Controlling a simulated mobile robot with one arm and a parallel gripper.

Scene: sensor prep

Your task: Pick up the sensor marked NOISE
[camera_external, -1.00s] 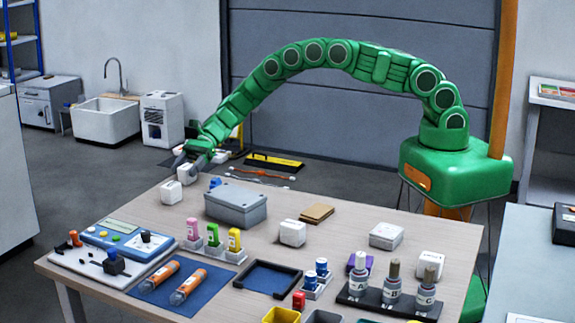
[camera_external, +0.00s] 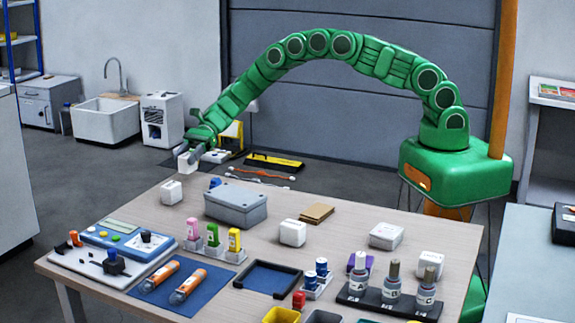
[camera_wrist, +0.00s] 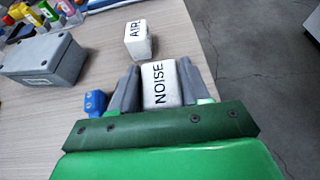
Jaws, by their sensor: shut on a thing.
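The sensor marked NOISE is a white block with black lettering; it shows in the wrist view (camera_wrist: 161,84) between the two grey fingers. In the external view the NOISE sensor (camera_external: 186,163) hangs at the end of the arm, above the table's far left edge. My gripper (camera_external: 187,156) is shut on it; it also shows in the wrist view (camera_wrist: 158,88). A similar white block marked AIR (camera_wrist: 138,40) stands on the table, apart from my gripper; it also shows in the external view (camera_external: 171,192).
A grey lidded box (camera_external: 236,205) stands right of the AIR block. A small blue item (camera_wrist: 95,103) is near my gripper in the wrist view. Other white blocks (camera_external: 292,232), coloured bottles (camera_external: 213,236) and a control panel (camera_external: 128,240) cover the table (camera_external: 330,195).

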